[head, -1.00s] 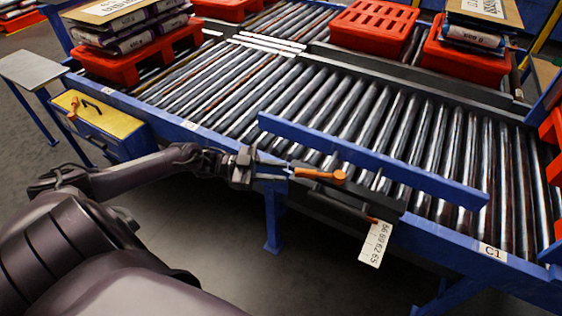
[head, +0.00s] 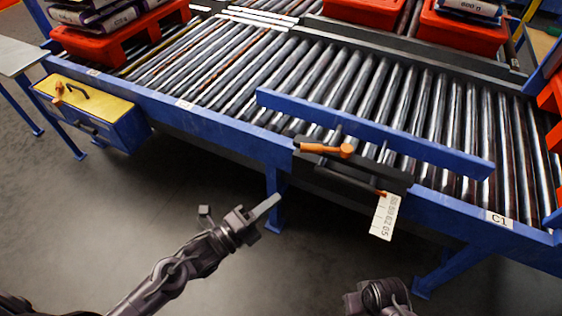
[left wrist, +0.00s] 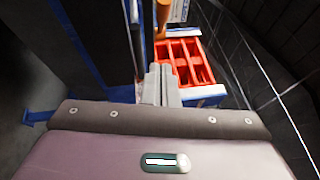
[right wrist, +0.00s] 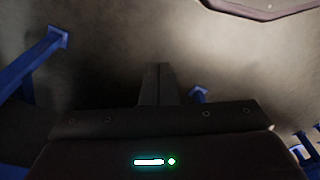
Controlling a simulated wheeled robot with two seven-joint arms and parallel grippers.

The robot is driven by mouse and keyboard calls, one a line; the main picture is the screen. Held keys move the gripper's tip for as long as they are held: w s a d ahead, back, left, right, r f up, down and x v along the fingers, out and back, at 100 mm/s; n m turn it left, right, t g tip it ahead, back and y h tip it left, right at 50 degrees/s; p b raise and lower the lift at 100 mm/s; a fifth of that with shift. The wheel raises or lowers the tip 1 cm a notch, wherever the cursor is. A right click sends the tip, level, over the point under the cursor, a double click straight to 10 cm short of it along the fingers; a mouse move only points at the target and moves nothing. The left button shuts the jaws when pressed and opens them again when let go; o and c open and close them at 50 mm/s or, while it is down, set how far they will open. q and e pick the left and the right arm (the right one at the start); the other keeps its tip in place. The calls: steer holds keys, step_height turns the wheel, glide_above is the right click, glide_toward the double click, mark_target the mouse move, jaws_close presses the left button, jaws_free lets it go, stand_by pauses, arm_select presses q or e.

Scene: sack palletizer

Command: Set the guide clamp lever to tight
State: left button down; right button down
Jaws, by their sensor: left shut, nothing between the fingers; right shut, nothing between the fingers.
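The orange guide clamp lever (head: 325,150) sits on a dark block on the near side of the roller conveyor. Its handle lies roughly along the rail, with the free end to the left and the round pivot to the right. The blue guide rail (head: 375,135) runs just behind it. My left gripper (head: 268,205) is shut and empty, below and left of the lever and apart from it; its closed fingers show in the left wrist view (left wrist: 160,85). My right gripper (right wrist: 155,85) is shut and empty, pointing over bare floor in the right wrist view.
A white numbered tag (head: 384,216) hangs below the clamp block. A yellow-topped blue box (head: 88,100) with an orange handle is at the left. Red pallets (head: 125,45) with sacks stand at the back. The floor (head: 200,190) before the conveyor is clear.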

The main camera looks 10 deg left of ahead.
arm_select(q)
glide_toward(321, 154)
steer(key=d, duration=0.3)
steer(key=w, duration=0.1)
steer(key=w+r, duration=0.1)
steer(key=w, duration=0.1)
steer(key=shift+a, duration=0.15)
steer(key=shift+w, duration=0.55)
arm_select(e)
steer(key=shift+s+a+r, duration=0.1)
steer(key=shift+s+r, duration=0.05)
steer(key=shift+r, duration=0.75)
arm_select(q)
steer(key=shift+b, duration=0.35)
arm_select(e)
steer(key=shift+f, duration=0.1)
